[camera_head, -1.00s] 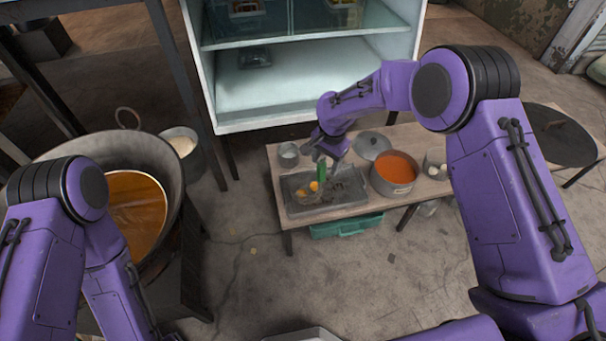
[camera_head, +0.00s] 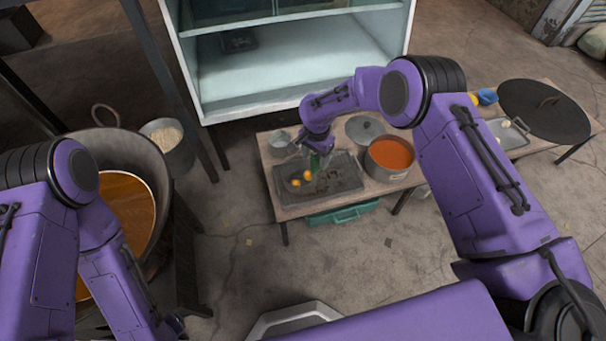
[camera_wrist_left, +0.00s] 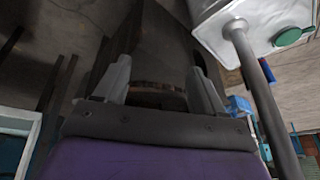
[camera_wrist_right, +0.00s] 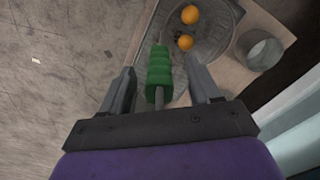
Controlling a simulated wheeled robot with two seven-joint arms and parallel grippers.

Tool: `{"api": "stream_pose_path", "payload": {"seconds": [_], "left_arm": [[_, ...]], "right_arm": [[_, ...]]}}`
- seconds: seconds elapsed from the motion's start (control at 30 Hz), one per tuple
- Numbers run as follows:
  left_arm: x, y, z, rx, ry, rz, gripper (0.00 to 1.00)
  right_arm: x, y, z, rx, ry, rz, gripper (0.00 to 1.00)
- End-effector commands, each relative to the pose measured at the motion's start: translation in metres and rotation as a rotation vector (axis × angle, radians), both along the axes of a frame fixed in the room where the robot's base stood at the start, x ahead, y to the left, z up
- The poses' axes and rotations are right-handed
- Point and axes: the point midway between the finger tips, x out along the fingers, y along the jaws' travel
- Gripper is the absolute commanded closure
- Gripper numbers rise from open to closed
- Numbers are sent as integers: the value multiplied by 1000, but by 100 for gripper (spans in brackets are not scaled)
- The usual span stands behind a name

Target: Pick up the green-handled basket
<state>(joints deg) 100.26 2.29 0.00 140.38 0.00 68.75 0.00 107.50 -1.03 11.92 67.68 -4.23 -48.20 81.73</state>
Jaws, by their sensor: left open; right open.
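The basket's green handle (camera_wrist_right: 159,68) lies between the two open fingers of my right gripper (camera_wrist_right: 160,88) in the right wrist view; the fingers stand apart from it on both sides. The basket (camera_wrist_right: 205,35) is a shallow wire mesh with orange pieces (camera_wrist_right: 191,14) in it. In the head view the green handle (camera_head: 315,161) shows just below my right gripper (camera_head: 312,150), over a dark tray (camera_head: 345,183) on the low table. My left gripper (camera_wrist_left: 162,88) is open and empty in the left wrist view.
A pot of orange liquid (camera_head: 390,157), a lid (camera_head: 365,129) and a metal cup (camera_head: 279,140) stand on the table close to my right gripper. A teal bin (camera_head: 340,214) sits underneath. A large pan (camera_head: 160,160) is at the left.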

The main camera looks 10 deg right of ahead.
Motion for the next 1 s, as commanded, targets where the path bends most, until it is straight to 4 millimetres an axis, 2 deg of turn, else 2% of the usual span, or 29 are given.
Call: {"api": "stream_pose_path", "payload": {"seconds": [0.23,0.27,0.43,0.77,1.0], "left_arm": [[0,0,0,0,0,0,30],[0,0,0,0,0,0,30],[0,0,0,0,0,0,30],[0,0,0,0,0,0,30],[0,0,2,0,0,0,30]], "right_arm": [[0,-1,-4,1,-1,-2,38],[0,-1,-4,1,-1,-2,44],[0,-1,-4,1,-1,-2,100],[0,-2,-2,0,-2,-3,100],[1,-2,16,-1,-3,-1,100]]}}
